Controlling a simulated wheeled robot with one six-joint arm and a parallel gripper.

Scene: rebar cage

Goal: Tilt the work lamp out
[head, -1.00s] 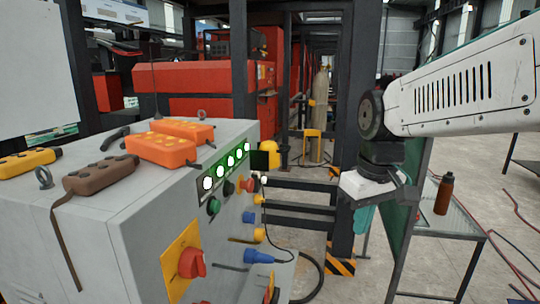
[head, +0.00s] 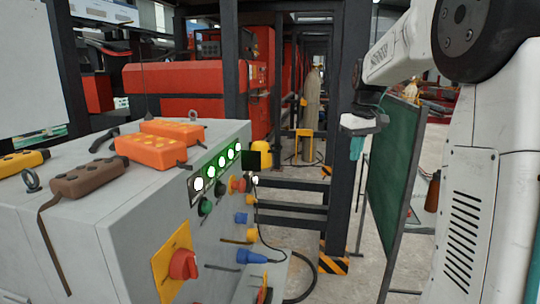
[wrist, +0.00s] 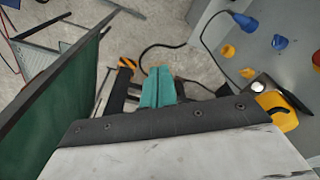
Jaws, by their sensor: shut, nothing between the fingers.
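What looks like the work lamp, yellow with a dark flat face (head: 252,161), sits at the far end of the grey control cabinet's front, by the row of lit green-white buttons. In the wrist view the yellow lamp body (wrist: 278,112) shows at the right, partly cut by a black bracket-like part. My gripper (head: 357,148) has teal fingers, points down and is right of the lamp, well apart from it. In the wrist view its fingers (wrist: 158,90) are together and empty. How the lamp is hinged cannot be made out.
The grey cabinet (head: 140,205) carries orange and brown pendants, a red rotary switch (head: 183,264) and blue sockets. A dark post (head: 340,130) stands behind my gripper. A green screen (head: 396,165) stands close on its right. A black cable hangs from the cabinet to the floor.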

